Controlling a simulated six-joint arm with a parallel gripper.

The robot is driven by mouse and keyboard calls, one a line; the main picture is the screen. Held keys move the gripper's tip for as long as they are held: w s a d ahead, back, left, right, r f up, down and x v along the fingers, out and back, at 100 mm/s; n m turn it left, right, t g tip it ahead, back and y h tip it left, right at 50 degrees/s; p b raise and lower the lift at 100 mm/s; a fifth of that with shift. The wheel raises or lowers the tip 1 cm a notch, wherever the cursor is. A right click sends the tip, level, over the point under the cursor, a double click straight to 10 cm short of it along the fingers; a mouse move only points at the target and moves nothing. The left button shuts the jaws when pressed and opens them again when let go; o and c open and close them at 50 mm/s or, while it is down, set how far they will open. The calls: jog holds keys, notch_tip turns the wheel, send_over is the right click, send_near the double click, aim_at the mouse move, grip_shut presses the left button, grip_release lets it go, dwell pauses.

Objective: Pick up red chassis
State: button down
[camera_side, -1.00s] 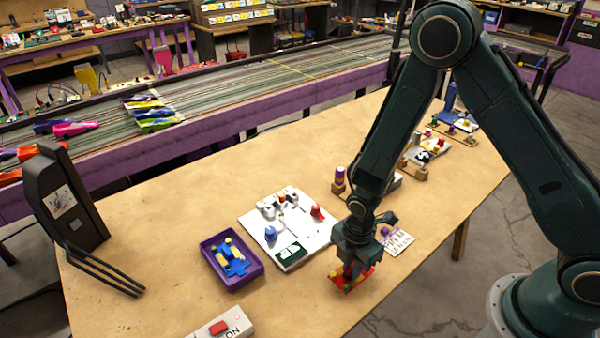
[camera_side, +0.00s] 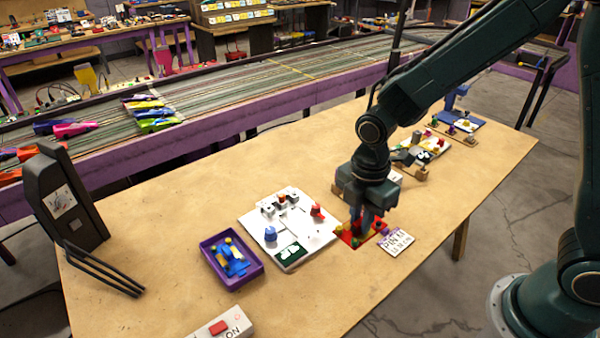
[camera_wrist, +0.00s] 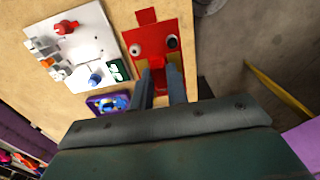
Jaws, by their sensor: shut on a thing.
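The red chassis (camera_side: 347,239) is a flat plate, partly hidden by my gripper (camera_side: 368,220) in the side view. My gripper is shut on it from above. In the wrist view the red chassis (camera_wrist: 150,38) fills the top middle, with round dark-and-white wheel-like parts and a yellow piece. The two fingers of my gripper (camera_wrist: 162,85) close on its raised red middle. It appears held above the table, but the gap is hard to judge.
The white board (camera_side: 298,255) with red and blue pegs stands just left of the chassis. A purple tray (camera_side: 257,282) with a blue-yellow car is further left. A printed card (camera_side: 397,243) lies to the right. The table's (camera_side: 180,220) left part is mostly bare.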

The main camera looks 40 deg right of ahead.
jog(key=shift+r, duration=1.2)
jog(key=shift+w, duration=0.1)
dwell(0.4)
jog(key=w+f+m, duration=0.4)
jog(key=w+m, duration=0.4)
jog(key=w, duration=0.2)
jog(key=m, duration=1)
send_over(299, 222)
notch_tip(299, 222, down, 8)
jog(key=shift+f, duration=0.15)
jog(key=shift+f, duration=2.25)
jog(key=shift+f, duration=0.95)
